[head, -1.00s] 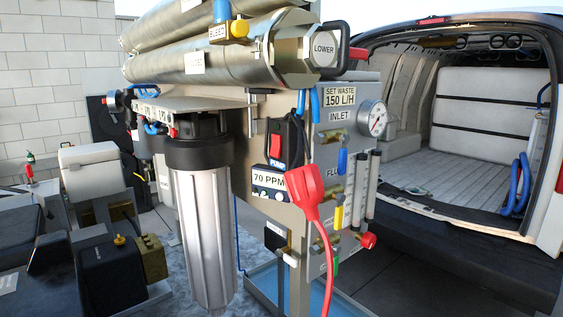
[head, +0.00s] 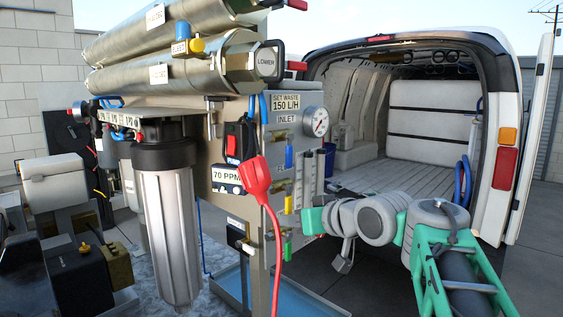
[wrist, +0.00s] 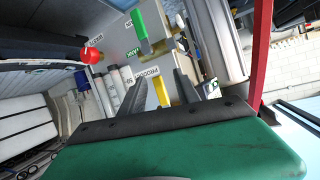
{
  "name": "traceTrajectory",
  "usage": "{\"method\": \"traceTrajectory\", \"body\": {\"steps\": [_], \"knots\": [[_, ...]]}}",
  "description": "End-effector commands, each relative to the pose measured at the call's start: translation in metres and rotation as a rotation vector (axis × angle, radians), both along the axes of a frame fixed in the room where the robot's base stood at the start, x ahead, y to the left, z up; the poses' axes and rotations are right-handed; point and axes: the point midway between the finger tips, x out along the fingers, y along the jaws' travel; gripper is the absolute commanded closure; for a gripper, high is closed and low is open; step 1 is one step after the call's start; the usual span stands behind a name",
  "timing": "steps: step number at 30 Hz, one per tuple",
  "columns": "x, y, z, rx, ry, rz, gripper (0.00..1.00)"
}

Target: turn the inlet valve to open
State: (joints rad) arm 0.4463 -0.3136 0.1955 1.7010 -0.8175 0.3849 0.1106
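The inlet valve is under the INLET label on the grey panel (head: 280,105). Its blue lever (head: 289,157) hangs straight down in the head view; I cannot make it out in the wrist view. My gripper (head: 343,264) is low and to the right of the panel, apart from the lever. In the wrist view its two dark fingers (wrist: 194,84) are spread with a gap, and I see nothing held. A yellow lever (wrist: 162,90) and a green lever (wrist: 140,28) show beyond the fingers.
A red plug with a red cable (head: 256,176) hangs in front of the panel's left part. A red knob (wrist: 92,56) and clear flow tubes (wrist: 114,82) sit near the yellow lever. A van (head: 400,60) stands open behind. A blue tray (head: 235,290) lies below.

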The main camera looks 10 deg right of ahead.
Motion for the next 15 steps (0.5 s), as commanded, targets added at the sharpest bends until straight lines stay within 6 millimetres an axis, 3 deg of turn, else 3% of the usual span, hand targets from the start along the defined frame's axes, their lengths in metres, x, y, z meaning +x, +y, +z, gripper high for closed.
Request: {"method": "traceTrajectory", "body": {"steps": [1,3,6,11,15], "knots": [[0.012,-0.015,0.030,0.022,-0.097,0.037,0.62],[0.014,-0.024,0.071,0.046,-0.215,0.108,0.62],[0.003,-0.033,0.110,0.071,-0.332,0.198,0.62],[-0.009,-0.034,0.134,0.088,-0.400,0.272,0.62],[0.005,-0.020,0.137,0.090,-0.403,0.280,0.62]]}}
